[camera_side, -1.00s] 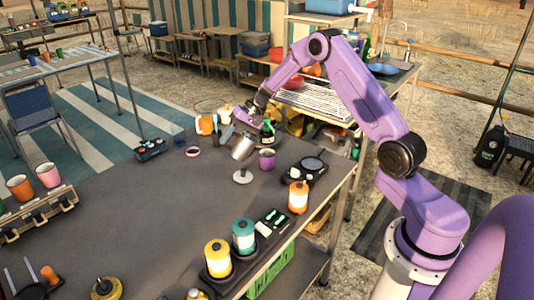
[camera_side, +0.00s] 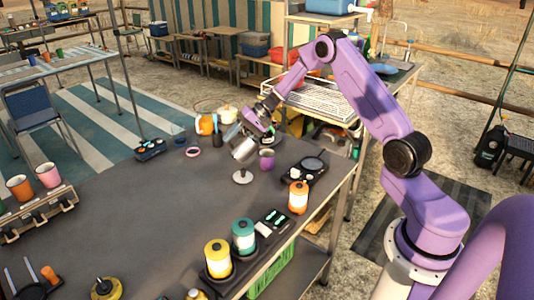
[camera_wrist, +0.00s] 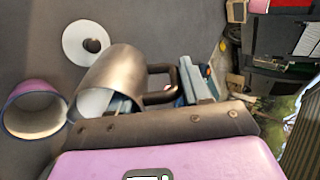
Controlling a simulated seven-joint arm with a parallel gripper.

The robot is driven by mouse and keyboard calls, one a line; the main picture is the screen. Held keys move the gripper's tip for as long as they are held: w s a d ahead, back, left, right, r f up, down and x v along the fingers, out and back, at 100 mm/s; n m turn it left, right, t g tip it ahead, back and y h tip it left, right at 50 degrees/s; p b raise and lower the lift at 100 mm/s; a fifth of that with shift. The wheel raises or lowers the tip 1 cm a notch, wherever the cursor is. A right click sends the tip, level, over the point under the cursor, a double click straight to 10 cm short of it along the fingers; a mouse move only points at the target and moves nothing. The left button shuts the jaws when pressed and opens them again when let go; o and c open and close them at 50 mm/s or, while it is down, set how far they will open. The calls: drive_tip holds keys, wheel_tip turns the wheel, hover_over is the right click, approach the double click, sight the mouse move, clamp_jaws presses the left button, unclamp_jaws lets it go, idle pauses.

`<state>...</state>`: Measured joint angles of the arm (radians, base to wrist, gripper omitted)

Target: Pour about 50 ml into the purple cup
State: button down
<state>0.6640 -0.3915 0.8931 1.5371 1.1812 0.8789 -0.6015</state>
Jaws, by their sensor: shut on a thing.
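My gripper (camera_side: 258,128) is shut on a grey metal jug (camera_side: 245,149), which it holds tilted above the table. In the wrist view the jug (camera_wrist: 125,75) shows its dark handle (camera_wrist: 165,84) at the gripper, and its mouth faces the lower left with a pale inside. I cannot tell how much liquid is in it. The purple cup (camera_side: 267,160) stands upright on the table, just right of the jug in the side view. In the wrist view the cup (camera_wrist: 36,108) is left of the jug's mouth, apart from it. No stream shows, and the cup's contents are unclear.
A black tray (camera_side: 305,169) is right of the cup, and an orange lantern (camera_side: 298,195) stands nearer. The table's middle is clear.

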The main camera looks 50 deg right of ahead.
drive_tip(key=shift+s+d+f+t+y, duration=0.1)
drive_tip(key=shift+s+d+t+y, duration=0.2)
drive_tip(key=shift+y, duration=0.4)
drive_tip(key=shift+s+d+r+t+y, duration=0.1)
drive_tip(key=shift+d+r+t+y, duration=0.35)
drive_tip(key=shift+y, duration=0.35)
idle(0.5)
drive_tip(key=shift+s+d+r+t, duration=0.15)
drive_tip(key=shift+s+d+t, duration=0.1)
drive_tip(key=shift+s+d, duration=0.15)
idle(0.5)
drive_tip(key=shift+s+d+r+t+y, duration=0.1)
drive_tip(key=shift+d+r+t+y, duration=0.25)
drive_tip(key=shift+y, duration=0.35)
idle(0.5)
drive_tip(key=shift+s+d+r+t+y, duration=0.25)
drive_tip(key=shift+s+d+r+y, duration=0.1)
drive_tip(key=shift+s+d+y, duration=0.3)
